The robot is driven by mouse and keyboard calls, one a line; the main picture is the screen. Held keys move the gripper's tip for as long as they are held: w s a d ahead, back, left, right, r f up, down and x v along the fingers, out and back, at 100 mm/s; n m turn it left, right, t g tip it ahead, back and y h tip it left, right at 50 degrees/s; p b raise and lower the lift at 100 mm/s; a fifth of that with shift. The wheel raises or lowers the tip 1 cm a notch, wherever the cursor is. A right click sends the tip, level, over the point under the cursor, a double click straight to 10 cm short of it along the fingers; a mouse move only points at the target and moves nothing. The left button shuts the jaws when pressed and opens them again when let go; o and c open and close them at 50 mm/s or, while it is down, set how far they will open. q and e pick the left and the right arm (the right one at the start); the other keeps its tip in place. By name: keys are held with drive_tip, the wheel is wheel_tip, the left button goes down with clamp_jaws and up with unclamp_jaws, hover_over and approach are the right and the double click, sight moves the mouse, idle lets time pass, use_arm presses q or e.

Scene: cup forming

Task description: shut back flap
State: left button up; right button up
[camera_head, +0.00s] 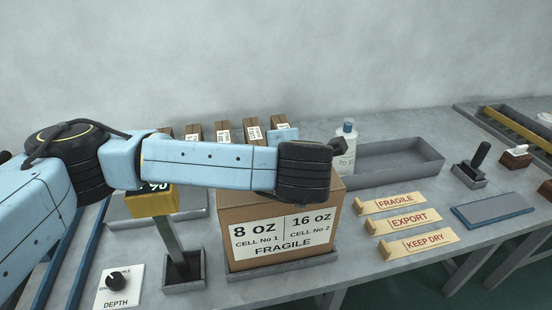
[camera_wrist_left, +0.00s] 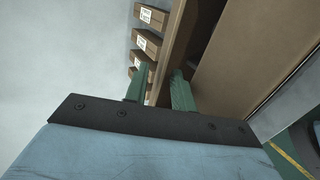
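The cardboard box (camera_head: 282,257) stands on a grey tray, its front labelled 8 OZ, 16 OZ and FRAGILE. My left arm crosses above it and hides most of its top, so the back flap cannot be made out in the head view. In the left wrist view my left gripper (camera_wrist_left: 160,91) has two green fingers apart. A narrow brown cardboard strip (camera_wrist_left: 181,42) runs up from between them, and a wider cardboard panel (camera_wrist_left: 240,55) is to its right. I cannot tell which is the back flap, or whether the fingers touch cardboard. My right gripper is not in view.
Several small labelled boxes (camera_head: 222,132) stand in a row behind. A white bottle (camera_head: 345,149) and an empty grey tray (camera_head: 400,160) are at the back right. FRAGILE, EXPORT and KEEP DRY blocks (camera_head: 409,221) lie right of the box. A stamp (camera_head: 476,165) stands further right.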

use_arm(q)
drive_tip(key=p+v, duration=0.1)
drive_tip(key=v, duration=1.2)
drive_tip(key=shift+s+r, duration=0.15)
drive_tip(key=shift+s, duration=0.05)
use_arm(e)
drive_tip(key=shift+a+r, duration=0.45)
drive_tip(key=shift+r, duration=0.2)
